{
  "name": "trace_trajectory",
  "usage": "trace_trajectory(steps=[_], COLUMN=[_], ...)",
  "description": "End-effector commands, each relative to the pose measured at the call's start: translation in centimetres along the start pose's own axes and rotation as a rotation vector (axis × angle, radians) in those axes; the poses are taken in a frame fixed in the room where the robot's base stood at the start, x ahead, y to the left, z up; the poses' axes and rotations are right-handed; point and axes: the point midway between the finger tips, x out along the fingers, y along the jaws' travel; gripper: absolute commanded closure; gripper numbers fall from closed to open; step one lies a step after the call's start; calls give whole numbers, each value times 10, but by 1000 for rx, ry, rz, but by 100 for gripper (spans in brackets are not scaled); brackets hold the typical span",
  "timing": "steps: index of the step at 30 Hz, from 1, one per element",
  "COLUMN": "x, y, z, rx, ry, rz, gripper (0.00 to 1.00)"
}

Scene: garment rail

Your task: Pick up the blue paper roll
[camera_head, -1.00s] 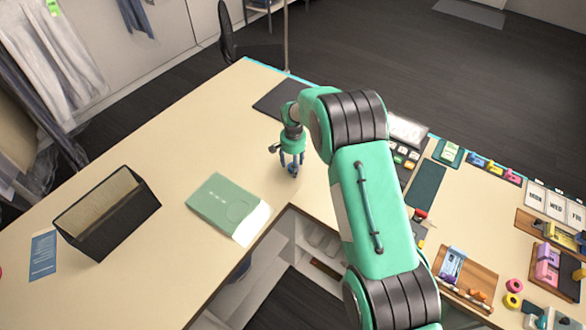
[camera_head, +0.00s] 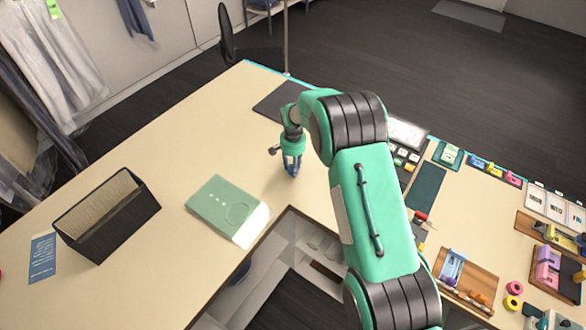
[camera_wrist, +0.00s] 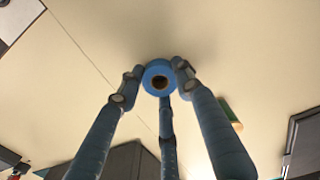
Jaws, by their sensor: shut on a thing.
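The blue paper roll (camera_wrist: 159,66) shows in the wrist view as a small blue ring with a dark, brownish core, end toward the camera. My gripper (camera_wrist: 157,84) has its blue-grey fingers closed around the roll, touching it from the sides. In the head view my gripper (camera_head: 292,168) points down at the cream table, right of the green box. The roll is hidden or too small to make out there. I cannot tell whether the roll is clear of the tabletop.
A green box (camera_head: 222,203) and a black open bin (camera_head: 120,222) stand on the cream table (camera_head: 175,165) to the left. A dark mat (camera_head: 275,101) lies behind my gripper. Trays and small coloured items crowd the right side. An opening (camera_head: 290,250) cuts into the front.

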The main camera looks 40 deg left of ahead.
Motion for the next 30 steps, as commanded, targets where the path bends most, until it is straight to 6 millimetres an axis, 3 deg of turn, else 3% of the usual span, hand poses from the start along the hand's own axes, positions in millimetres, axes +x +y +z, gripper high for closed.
trace_trajectory(steps=[13,30], x=[-36,-41], y=[-1,44], z=[-1,69], rx=[0,0], ry=[3,-1], rz=[-2,0], gripper=[85,86])
